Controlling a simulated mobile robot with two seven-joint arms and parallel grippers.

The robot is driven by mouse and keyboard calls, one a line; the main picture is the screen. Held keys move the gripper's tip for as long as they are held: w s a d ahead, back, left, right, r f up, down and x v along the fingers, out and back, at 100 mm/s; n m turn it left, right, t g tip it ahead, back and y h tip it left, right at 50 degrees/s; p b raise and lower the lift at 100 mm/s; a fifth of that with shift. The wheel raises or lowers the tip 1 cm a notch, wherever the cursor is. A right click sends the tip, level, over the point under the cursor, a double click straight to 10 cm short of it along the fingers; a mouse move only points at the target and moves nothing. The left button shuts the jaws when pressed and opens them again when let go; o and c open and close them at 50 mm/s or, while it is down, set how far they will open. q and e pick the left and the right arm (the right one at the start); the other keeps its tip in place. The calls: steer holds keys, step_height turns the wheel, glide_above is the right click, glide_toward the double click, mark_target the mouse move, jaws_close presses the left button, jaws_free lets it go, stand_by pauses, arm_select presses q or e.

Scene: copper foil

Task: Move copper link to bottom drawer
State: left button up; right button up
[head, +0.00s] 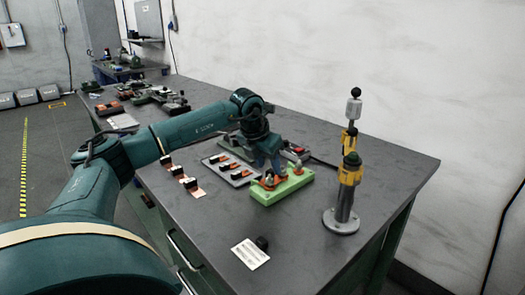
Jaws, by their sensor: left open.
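A green block (290,189) lies on the grey workbench and carries orange-copper pieces (297,171) with small upright parts on them. My left gripper (268,172) points down over the left end of this block, with its fingers close to the copper-coloured piece there. It is open. The fingers partly hide that piece, and I cannot tell whether they touch it. I cannot tell for sure which piece is the copper link. A handle (181,254) shows on the bench's front side; I cannot make out the bottom drawer. My right gripper is not in view.
A grey plate with black-topped parts (232,171) lies left of the green block. Several orange pieces with black knobs (179,172) lie nearer the bench's edge. A pole with yellow parts (345,190) stands to the right. A white label (250,254) lies in front.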

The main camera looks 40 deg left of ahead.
arm_select(q)
steer(key=shift+x, duration=0.95)
jaws_close()
steer(key=c, duration=0.6)
jaws_free()
jaws_close()
steer(key=shift+r, duration=0.1)
steer(key=shift+a+p, duration=0.35)
steer(key=shift+a, duration=1.1)
